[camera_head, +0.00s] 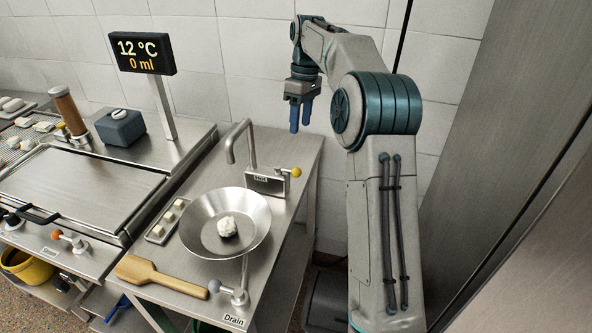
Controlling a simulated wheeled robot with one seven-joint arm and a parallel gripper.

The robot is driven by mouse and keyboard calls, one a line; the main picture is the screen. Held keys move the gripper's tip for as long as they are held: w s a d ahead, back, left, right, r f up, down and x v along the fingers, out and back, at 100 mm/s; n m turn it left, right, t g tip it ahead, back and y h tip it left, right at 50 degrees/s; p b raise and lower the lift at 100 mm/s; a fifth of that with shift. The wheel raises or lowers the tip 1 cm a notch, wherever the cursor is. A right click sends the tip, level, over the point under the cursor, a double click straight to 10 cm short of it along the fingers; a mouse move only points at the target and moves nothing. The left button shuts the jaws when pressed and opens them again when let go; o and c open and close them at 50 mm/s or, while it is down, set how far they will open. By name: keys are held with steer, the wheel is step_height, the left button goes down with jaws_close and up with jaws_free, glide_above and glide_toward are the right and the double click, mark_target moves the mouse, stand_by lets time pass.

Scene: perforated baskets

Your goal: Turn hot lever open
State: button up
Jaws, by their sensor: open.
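A lever with a yellow knob (296,172) sticks out to the right of a small metal box (266,184) beside the tap. The small label on the box is too small to read, so I cannot tell for sure that this is the hot lever. The bent metal tap (238,141) stands behind a round metal bowl (201,238) with a white lump (227,226) in it. My gripper (301,117) hangs above and behind the lever, fingers down, open and empty, apart from it. A black display (141,52) reads 12 °C and 0 ml.
A drain lever with a pale knob (240,297) stands at the counter's front. A metal panel (490,150) rises at right.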

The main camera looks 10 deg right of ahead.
mark_target(288, 171)
steer(key=f, duration=0.4)
steer(key=s+a+f, duration=0.1)
steer(key=f, duration=0.9)
steer(key=shift+s+a+f, duration=0.1)
steer(key=shift+s+a, duration=0.05)
steer(key=shift+a, duration=0.05)
steer(key=shift+c, duration=0.3)
steer(key=shift+b, duration=0.3)
jaws_close()
